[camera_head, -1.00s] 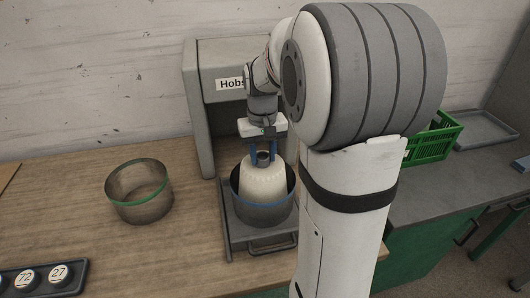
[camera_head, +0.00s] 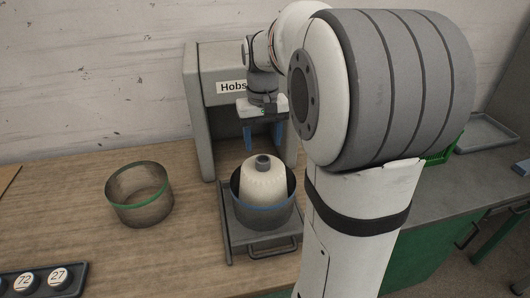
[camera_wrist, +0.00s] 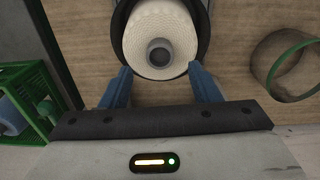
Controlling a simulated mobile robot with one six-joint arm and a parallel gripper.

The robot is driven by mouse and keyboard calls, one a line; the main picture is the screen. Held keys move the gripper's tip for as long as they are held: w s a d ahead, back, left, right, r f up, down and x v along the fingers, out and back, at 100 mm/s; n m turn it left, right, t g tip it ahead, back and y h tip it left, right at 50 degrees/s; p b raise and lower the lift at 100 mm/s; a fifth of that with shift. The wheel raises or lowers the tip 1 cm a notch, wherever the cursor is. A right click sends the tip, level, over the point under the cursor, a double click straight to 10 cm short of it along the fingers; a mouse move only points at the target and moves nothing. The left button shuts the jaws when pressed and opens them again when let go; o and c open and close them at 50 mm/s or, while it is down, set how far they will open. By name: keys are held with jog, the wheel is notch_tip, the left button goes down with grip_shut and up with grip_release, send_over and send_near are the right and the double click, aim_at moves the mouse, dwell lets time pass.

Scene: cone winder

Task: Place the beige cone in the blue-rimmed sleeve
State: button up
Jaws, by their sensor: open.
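The beige cone (camera_head: 264,181) stands upright inside the blue-rimmed sleeve (camera_head: 264,218), its grey top above the rim. The sleeve sits on a grey tray-like platform (camera_head: 236,233) in front of the grey machine. My gripper (camera_head: 263,147) is open and empty, above and behind the cone, with blue fingers apart and not touching it. In the wrist view the cone (camera_wrist: 187,47) lies just beyond my fingertips, with the dark sleeve (camera_wrist: 206,52) around it. The sleeve's far side is hidden by the cone.
A green-rimmed sleeve (camera_head: 139,207) stands empty to the left. A black holder with numbered round pieces (camera_head: 41,280) lies at front left. The grey machine (camera_head: 197,108) stands behind. A green crate (camera_wrist: 31,103) shows in the wrist view. Bare table lies between the two sleeves.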

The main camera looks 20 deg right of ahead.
notch_tip(320, 180, up, 6)
jog(key=f, duration=0.1)
jog(key=s+a+f+n+t, duration=0.1)
jog(key=s+a+f, duration=0.3)
jog(key=s, duration=0.4)
jog(key=s+a+f+t, duration=0.2)
jog(key=s+a+f, duration=0.3)
jog(key=s, duration=0.3)
jog(key=shift+s+f+n, duration=0.15)
jog(key=shift+s+n, duration=0.15)
jog(key=shift+n, duration=0.1)
